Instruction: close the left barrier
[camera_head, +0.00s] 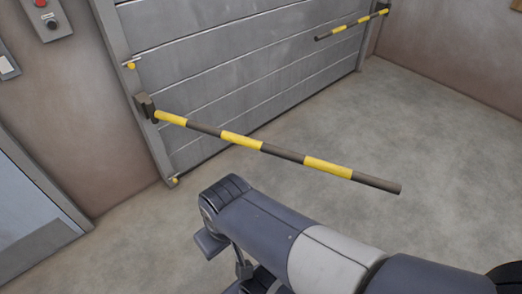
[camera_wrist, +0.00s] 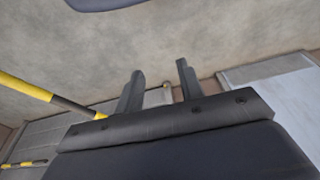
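The left barrier (camera_head: 241,139) is a yellow and black striped bar. It is mounted on a dark bracket (camera_head: 145,106) at the left side of the grey shutter door and swings out into the room, its free end pointing right and toward me. It shows in the wrist view (camera_wrist: 25,90) at the left, passing out of sight by my gripper's body. My gripper (camera_wrist: 160,87) is open, with two dark fingers apart and nothing between them. In the camera_head view my arm is below the bar, and the fingers are mostly hidden.
A second striped barrier (camera_head: 353,25) stands out at the right side of the shutter door (camera_head: 230,60). A grey-blue door panel (camera_head: 30,215) is at the lower left. A control box (camera_head: 47,18) with buttons is on the left wall. The concrete floor (camera_head: 440,130) to the right is clear.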

